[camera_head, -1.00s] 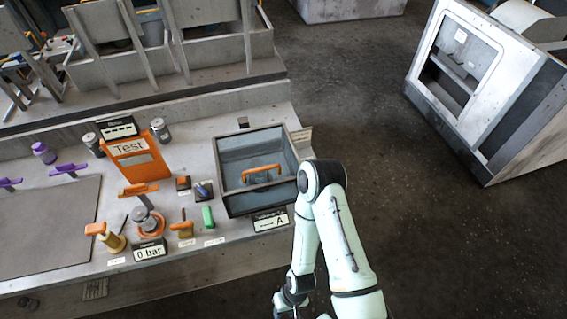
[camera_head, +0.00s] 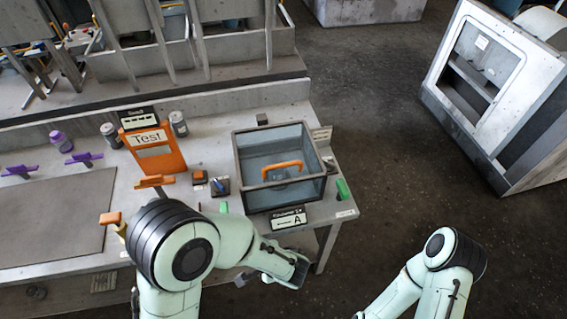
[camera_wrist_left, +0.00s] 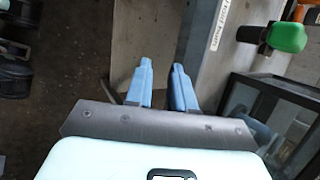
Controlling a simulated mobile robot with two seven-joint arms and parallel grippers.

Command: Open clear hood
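The clear hood (camera_head: 296,191) is a dark-framed box with see-through panels and an orange handle (camera_head: 282,168), sitting shut at the right end of the bench. Part of its dark frame shows at the lower right of the left wrist view (camera_wrist_left: 285,88).
A green knob (camera_head: 343,188) stands right of the hood; it also shows in the left wrist view (camera_wrist_left: 287,37). An orange Test panel (camera_head: 152,152) and small switches stand to the left. Open floor lies right of the bench.

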